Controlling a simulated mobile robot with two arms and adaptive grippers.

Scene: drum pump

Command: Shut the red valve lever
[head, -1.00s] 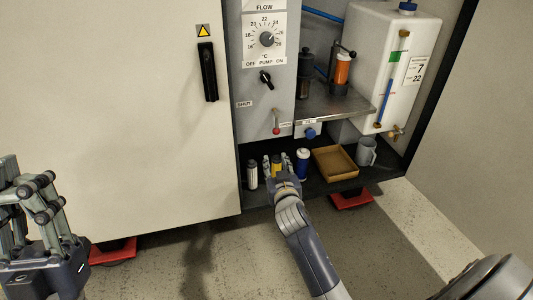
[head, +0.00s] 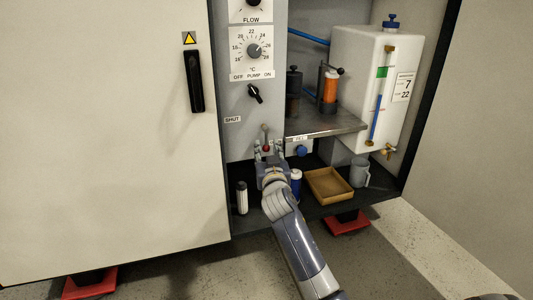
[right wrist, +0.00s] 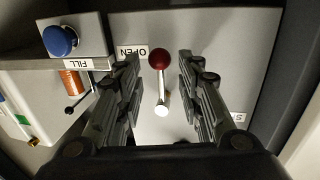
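The red valve lever (head: 265,135) is a thin metal stem with a red ball, on the grey panel below the pump switch. Its ball hangs down from the pale pivot. In the right wrist view the red ball (right wrist: 159,60) lies beside the OPEN label (right wrist: 132,52). The SHUT label (head: 232,119) is left of the pivot in the head view. My right gripper (head: 269,153) is open just in front of the panel, with one finger on each side of the lever. In the right wrist view gaps show between ball and fingers. My left gripper is out of view.
A blue FILL knob (right wrist: 60,40) is close beside the fingers. Below stand a white bottle (head: 242,198), a blue-and-white bottle (head: 296,183), a tan tray (head: 328,185) and a grey mug (head: 359,172). A metal shelf (head: 340,124) juts out on the right.

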